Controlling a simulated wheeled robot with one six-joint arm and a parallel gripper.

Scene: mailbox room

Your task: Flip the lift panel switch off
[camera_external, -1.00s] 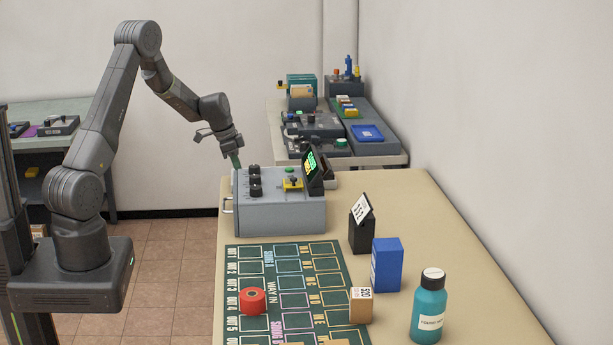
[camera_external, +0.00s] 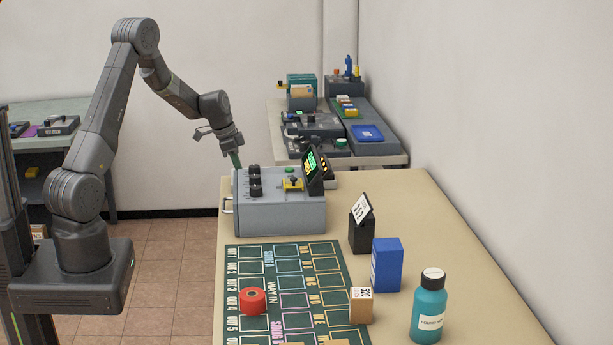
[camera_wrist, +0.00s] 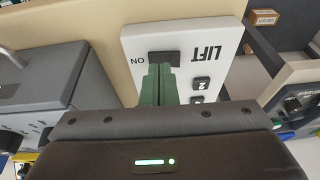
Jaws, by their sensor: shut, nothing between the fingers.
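The white lift panel (camera_wrist: 190,45) shows in the wrist view, with the word LIFT upside down, numbered buttons and the letters ON beside a dark switch (camera_wrist: 164,58). My gripper (camera_wrist: 158,72) is shut, its green fingers together with nothing between them. In the wrist view the fingertips overlap the lower edge of the switch; I cannot tell if they touch it. The fingers hide part of the panel. In the external view my gripper (camera_external: 238,165) points down behind the grey control box, and the lift panel is hidden there.
The grey control box (camera_external: 280,215) with black knobs and a tilted screen stands on the tan table (camera_external: 420,200), close to my gripper.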

